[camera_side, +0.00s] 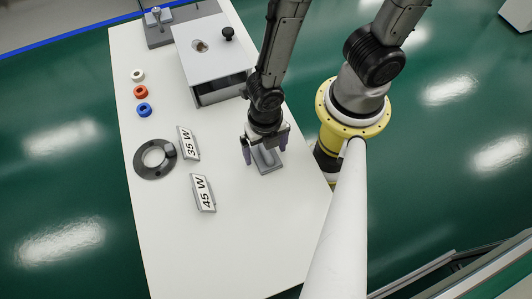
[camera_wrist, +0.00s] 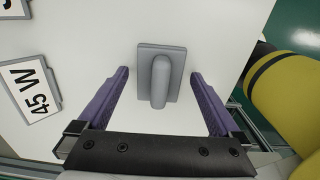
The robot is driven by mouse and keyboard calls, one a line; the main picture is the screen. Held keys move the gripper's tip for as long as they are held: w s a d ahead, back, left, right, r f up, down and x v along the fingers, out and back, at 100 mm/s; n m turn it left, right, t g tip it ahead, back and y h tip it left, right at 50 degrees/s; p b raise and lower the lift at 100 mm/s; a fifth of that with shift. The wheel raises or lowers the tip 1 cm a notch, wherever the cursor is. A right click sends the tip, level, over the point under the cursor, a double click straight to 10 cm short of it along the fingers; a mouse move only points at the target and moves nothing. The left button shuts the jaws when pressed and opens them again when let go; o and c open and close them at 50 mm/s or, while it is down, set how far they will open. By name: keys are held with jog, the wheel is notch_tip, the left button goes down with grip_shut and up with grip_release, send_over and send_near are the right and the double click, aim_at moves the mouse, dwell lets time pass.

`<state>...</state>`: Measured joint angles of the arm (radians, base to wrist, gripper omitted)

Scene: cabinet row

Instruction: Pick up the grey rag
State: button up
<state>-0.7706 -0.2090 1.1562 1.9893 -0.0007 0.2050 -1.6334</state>
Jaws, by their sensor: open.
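The grey rag (camera_side: 267,161) looks like a flat rectangular pad with a rounded upright grip, and lies on the white table near its right edge. In the wrist view the grey rag (camera_wrist: 160,80) is centred between the fingers, with the grip pointing toward the camera. My gripper (camera_side: 265,149) is above the rag, with its purple fingers spread on either side. In the wrist view my gripper (camera_wrist: 159,74) is open, with a gap between each finger and the rag. Nothing is held.
Signs "35 W" (camera_side: 188,143) and "45 W" (camera_side: 203,193) and a dark ring (camera_side: 141,168) lie left of the gripper. A grey box (camera_side: 212,58) stands behind. White, red and blue rings line the left edge. The table's front is clear.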

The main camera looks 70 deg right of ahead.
jog(key=c, duration=1.3)
jog(key=shift+o, duration=0.2)
notch_tip(320, 180, up, 10)
jog(key=shift+r, duration=0.1)
